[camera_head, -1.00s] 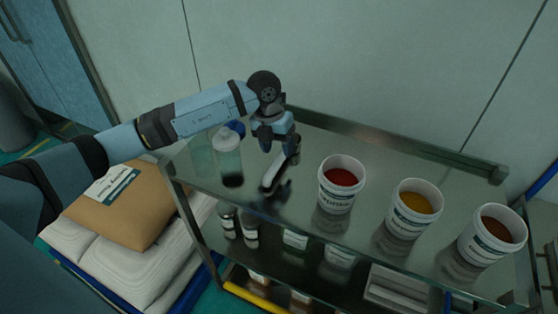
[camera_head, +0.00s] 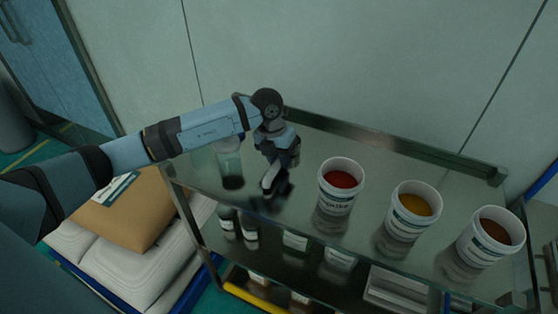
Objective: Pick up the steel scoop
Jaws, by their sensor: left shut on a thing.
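The steel scoop (camera_head: 271,178) is on the left part of the steel shelf top, beside the tub of red powder. My left gripper (camera_head: 277,165) comes down over it from above and is shut on it. The gripper hides part of the scoop, and I cannot tell whether it touches the shelf. My right gripper is not in view.
Tubs of red (camera_head: 341,184), yellow (camera_head: 409,209) and brown powder (camera_head: 490,235) stand to the right on the steel shelf (camera_head: 385,160). A clear jar (camera_head: 230,165) stands close on the left. A brown sack (camera_head: 125,215) lies on white bags at left.

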